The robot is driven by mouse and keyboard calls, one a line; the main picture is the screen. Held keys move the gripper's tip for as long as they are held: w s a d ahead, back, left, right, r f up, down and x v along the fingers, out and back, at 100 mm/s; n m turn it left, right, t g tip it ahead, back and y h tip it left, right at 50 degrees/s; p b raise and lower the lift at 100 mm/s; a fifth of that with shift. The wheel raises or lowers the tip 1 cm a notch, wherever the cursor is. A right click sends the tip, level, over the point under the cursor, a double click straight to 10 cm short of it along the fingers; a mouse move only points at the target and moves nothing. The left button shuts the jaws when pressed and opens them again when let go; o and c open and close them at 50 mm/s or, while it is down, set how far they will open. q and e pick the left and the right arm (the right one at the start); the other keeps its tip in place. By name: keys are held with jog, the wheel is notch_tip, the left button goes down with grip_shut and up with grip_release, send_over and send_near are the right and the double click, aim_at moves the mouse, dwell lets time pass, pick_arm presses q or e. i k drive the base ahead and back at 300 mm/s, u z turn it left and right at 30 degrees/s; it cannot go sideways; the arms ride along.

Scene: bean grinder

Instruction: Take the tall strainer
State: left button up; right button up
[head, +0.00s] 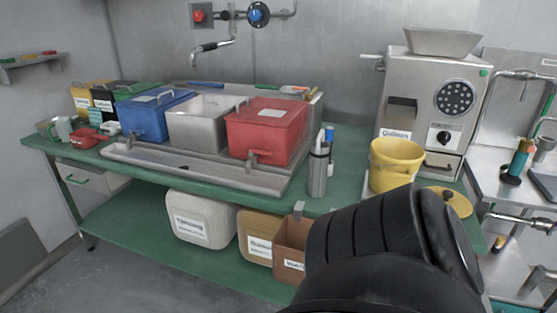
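A tall, narrow grey metal cylinder (317,172) stands upright on the green bench near its front edge, right of the red bin. Thin light-coloured items stick out of its top. It is the only tall strainer-like thing I see, but I cannot tell whether its wall is perforated. A black link of one of my arms fills the lower right, in front of the bench and below right of the cylinder. Neither gripper shows in the head view.
A yellow bucket (396,165) stands right of the cylinder, before the grey grinder machine (425,90). The red bin (266,130), steel bin (201,122) and blue bin (154,115) sit left. Labelled boxes (200,217) stand below. A metal sink counter (508,150) is at right.

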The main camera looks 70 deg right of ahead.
aim_at(319, 149)
jog(key=i, duration=0.4)
jog(key=z, duration=1.2)
